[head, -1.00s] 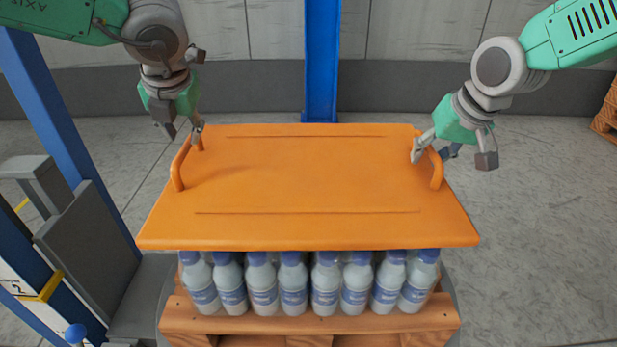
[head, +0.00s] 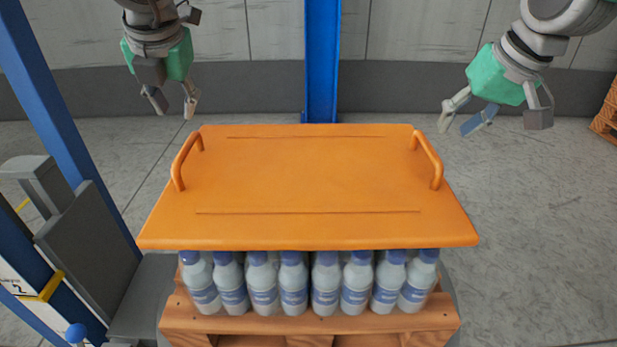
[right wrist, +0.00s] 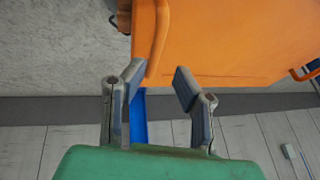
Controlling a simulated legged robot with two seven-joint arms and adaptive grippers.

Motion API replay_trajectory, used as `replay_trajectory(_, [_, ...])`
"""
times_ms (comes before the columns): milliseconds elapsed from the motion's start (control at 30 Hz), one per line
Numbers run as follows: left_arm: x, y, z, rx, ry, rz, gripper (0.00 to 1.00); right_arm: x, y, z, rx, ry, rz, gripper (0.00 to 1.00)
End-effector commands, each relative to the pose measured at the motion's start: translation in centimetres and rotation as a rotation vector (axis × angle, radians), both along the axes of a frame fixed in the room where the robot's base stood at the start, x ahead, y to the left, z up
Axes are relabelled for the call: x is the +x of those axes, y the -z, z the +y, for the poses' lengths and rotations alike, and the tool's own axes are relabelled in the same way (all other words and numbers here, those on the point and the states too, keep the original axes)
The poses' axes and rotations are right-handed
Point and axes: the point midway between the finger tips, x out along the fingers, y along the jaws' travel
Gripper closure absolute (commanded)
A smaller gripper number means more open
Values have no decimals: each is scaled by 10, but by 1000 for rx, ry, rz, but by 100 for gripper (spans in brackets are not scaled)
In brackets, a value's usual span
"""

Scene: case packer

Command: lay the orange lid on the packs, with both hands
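The orange lid (head: 305,175) lies flat on top of the packs of bottles (head: 290,283) in the head view. It has a left handle (head: 180,160) and a right handle (head: 431,160). My left gripper (head: 175,106) is open and empty, above and behind the left handle. My right gripper (head: 466,122) is open and empty, up and to the right of the right handle. In the right wrist view the lid (right wrist: 225,40) shows beyond my open fingers (right wrist: 158,90), with nothing between them.
The bottles stand on a wooden pallet (head: 320,325). A blue post (head: 322,60) rises behind the lid. Grey machine parts and a blue frame (head: 50,110) stand at the left. Another wooden pallet (head: 606,115) is at the far right. The floor right of the stack is clear.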

Motion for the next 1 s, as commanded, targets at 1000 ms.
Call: replay_trajectory(1000, [0, -66, 0, 0, 0, 0, 74, -9, -90, -6, -1, 0, 1, 74])
